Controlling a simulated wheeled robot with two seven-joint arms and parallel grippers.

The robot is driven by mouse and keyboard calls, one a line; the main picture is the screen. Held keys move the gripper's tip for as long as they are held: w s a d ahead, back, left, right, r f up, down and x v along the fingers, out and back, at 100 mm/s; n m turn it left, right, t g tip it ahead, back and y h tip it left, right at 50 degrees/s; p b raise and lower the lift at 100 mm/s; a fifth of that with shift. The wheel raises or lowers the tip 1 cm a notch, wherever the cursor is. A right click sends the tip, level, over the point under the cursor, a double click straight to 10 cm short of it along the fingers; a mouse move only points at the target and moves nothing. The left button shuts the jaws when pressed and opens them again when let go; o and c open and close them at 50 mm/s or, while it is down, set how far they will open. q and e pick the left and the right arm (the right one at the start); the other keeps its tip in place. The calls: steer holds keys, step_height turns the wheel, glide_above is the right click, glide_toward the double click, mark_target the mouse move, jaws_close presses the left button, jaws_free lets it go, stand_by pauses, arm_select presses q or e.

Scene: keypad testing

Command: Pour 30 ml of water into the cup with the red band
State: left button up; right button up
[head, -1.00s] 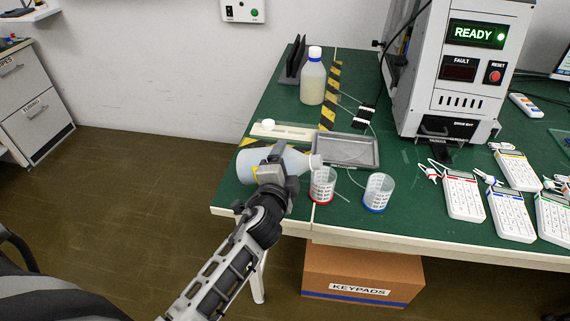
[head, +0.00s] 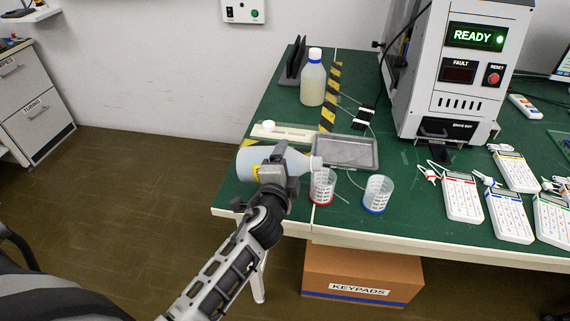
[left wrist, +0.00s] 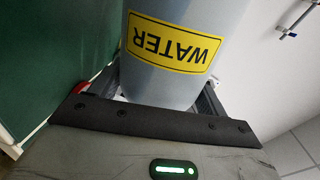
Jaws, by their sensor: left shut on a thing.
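My left gripper (head: 275,172) is shut on the water bottle (head: 250,163), which lies tilted on its side in the air with its white mouth pointing right. The yellow WATER label (left wrist: 176,42) shows upside down in the left wrist view. The mouth is at the upper rim of the clear cup with the red band (head: 322,187), which stands upright on the green table. I cannot make out a stream or the water level in the cup. My right gripper is not in view.
A cup with a blue band (head: 377,194) stands just right of the red one. Several keypads (head: 463,199) lie at right. The test machine (head: 455,75) reads READY.

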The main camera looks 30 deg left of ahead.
arm_select(q)
steer(key=shift+r+m+p, duration=0.6)
steer(key=shift+r+m, duration=0.05)
steer(key=shift+m, duration=0.05)
stand_by(2.2)
